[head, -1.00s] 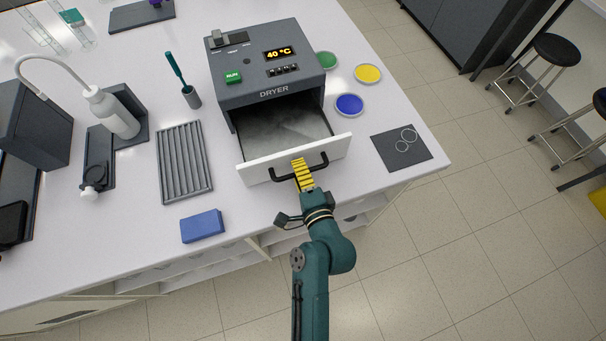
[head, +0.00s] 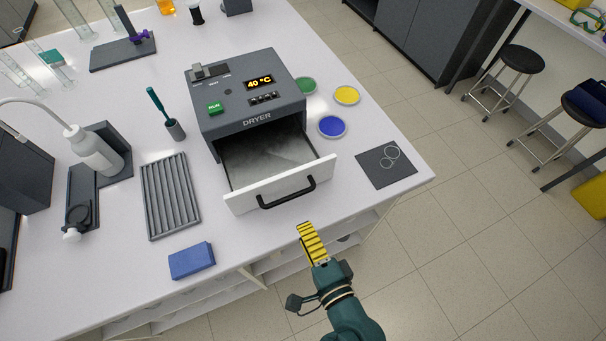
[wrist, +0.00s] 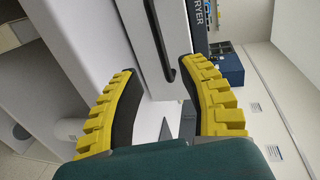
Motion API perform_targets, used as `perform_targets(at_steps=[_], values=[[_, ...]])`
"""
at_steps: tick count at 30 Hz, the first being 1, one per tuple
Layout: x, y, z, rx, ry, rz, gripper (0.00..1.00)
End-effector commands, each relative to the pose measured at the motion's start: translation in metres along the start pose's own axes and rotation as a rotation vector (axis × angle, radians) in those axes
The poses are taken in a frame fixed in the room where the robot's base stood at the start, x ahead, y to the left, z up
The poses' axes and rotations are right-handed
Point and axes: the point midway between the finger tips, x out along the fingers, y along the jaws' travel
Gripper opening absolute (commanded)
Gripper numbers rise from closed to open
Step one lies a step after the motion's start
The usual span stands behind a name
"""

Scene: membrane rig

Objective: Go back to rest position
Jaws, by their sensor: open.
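My gripper (head: 311,242) with yellow ridged fingers is in front of the bench, below and a little right of the dryer drawer's handle. In the wrist view its two fingers (wrist: 163,100) are apart with nothing between them. The dryer (head: 250,100) is a dark grey box with a 40 °C display and a green RUN button. Its drawer (head: 282,184), with a white front, is pulled out, and a whitish sheet lies inside. The black drawer handle (head: 287,193) is clear of my fingers.
A blue block (head: 191,261) and a grooved grey rack (head: 170,195) lie left of the drawer. A dark square plate with rings (head: 386,165) lies to the right. Green, yellow and blue dishes (head: 331,126) sit beside the dryer. Open floor (head: 450,270) lies right of the bench.

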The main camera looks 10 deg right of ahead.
Motion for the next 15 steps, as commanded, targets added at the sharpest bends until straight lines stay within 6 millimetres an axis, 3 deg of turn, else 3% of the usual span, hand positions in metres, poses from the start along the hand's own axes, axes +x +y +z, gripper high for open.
perform_targets(at_steps=[8,11,14,15], values=[[0.003,-0.003,0.003,-0.004,-0.010,-0.005,0.41],[0.022,-0.041,0.006,-0.051,-0.037,-0.074,0.41],[0.041,-0.110,0.009,-0.154,-0.052,-0.190,0.41],[0.045,-0.142,0.010,-0.218,-0.047,-0.236,0.41]])
